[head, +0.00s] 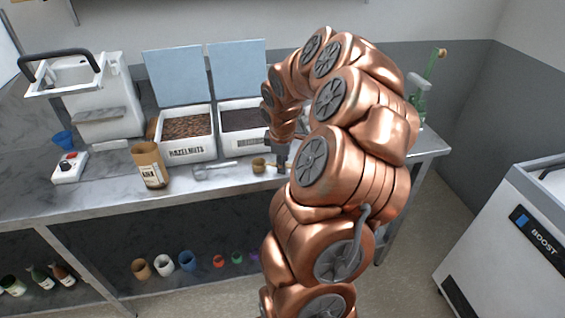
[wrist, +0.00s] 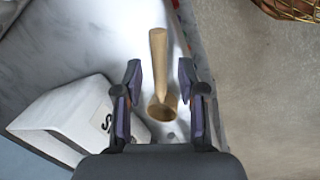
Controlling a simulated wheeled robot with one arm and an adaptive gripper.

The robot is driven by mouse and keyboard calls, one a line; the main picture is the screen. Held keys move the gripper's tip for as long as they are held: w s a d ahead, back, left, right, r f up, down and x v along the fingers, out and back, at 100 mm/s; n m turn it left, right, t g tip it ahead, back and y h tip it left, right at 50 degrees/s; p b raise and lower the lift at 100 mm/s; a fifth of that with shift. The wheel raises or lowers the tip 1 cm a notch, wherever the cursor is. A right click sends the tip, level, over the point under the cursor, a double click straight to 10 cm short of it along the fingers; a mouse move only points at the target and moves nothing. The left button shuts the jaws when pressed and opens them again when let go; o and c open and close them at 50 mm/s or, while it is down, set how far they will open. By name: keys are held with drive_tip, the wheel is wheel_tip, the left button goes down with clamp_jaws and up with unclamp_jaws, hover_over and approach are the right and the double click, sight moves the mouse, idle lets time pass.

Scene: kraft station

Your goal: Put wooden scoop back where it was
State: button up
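The wooden scoop (wrist: 158,62) lies on the marble-look counter in the wrist view, its handle pointing up the picture and its round cup nearer my palm. Its cup (head: 259,165) shows in the head view just left of my gripper (head: 282,158); my arm hides much of the rest. In the wrist view my gripper (wrist: 160,72) is open, with one finger on each side of the scoop. Neither finger visibly touches it. I cannot tell how far above the counter the fingertips are.
A white box (wrist: 70,112) marked "S" stands left of the scoop. The counter's edge is close on the right in the wrist view.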

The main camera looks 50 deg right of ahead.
drive_tip(key=b+v, duration=0.2)
drive_tip(key=v, duration=0.9)
drive_tip(key=shift+r, duration=0.25)
drive_tip(key=s+a+y, duration=0.1)
drive_tip(key=s+a, duration=0.1)
drive_tip(key=a, duration=1.6)
drive_tip(key=s+a+f+m+g, duration=0.1)
drive_tip(key=s+a+f+m, duration=0.1)
drive_tip(key=s+a, duration=0.6)
drive_tip(key=s+a+f+m+g+y, duration=0.1)
drive_tip(key=s+a+f+m+g, duration=0.1)
drive_tip(key=s+a, duration=0.6)
drive_tip(key=shift+s+f+m, duration=0.65)
drive_tip(key=shift+m, duration=0.35)
